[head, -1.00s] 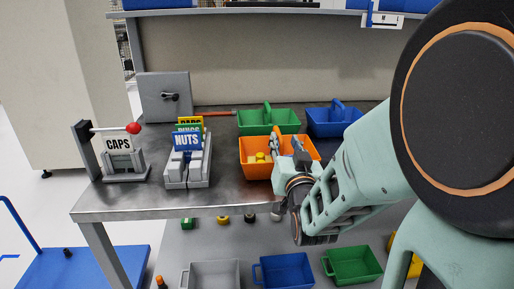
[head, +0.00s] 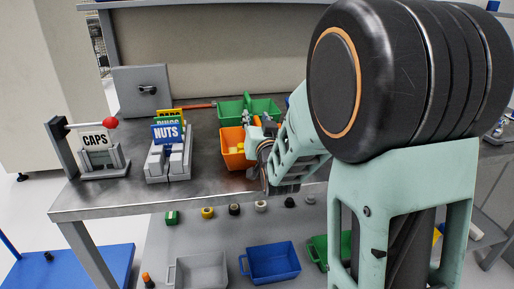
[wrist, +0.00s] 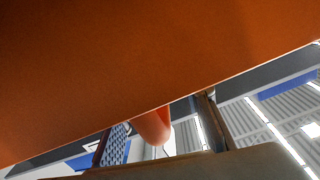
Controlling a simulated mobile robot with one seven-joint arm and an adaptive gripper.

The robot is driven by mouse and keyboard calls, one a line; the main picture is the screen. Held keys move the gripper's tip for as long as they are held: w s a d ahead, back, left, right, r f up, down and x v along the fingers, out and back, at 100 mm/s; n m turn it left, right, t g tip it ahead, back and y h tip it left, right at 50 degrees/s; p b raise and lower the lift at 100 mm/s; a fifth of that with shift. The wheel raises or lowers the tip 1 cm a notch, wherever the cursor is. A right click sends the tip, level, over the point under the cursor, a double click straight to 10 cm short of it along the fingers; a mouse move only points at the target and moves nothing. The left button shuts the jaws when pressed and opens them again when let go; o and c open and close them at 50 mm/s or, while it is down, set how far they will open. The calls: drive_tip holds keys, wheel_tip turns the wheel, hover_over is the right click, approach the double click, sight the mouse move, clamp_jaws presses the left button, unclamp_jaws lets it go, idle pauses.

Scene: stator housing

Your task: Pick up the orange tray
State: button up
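The orange tray (head: 232,160) stands on the metal table, holding some yellow pieces. My arm hides its right part in the head view. My gripper (head: 256,121) is at the tray, with its fingers over it. In the wrist view the tray's orange wall (wrist: 150,55) fills the upper part. A rounded orange part (wrist: 152,126), apparently the tray's handle, shows between the two fingers. The fingers look apart, with gaps beside that part, so my gripper appears open. Contact is not clear.
A green tray (head: 262,108) stands directly behind the orange one. The nuts holder (head: 167,163) and the caps holder (head: 100,160) stand to the left. A grey bin (head: 200,270) and a blue bin (head: 272,263) are below the table front.

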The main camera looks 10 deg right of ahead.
drive_tip(key=shift+w, duration=0.95)
clamp_jaws()
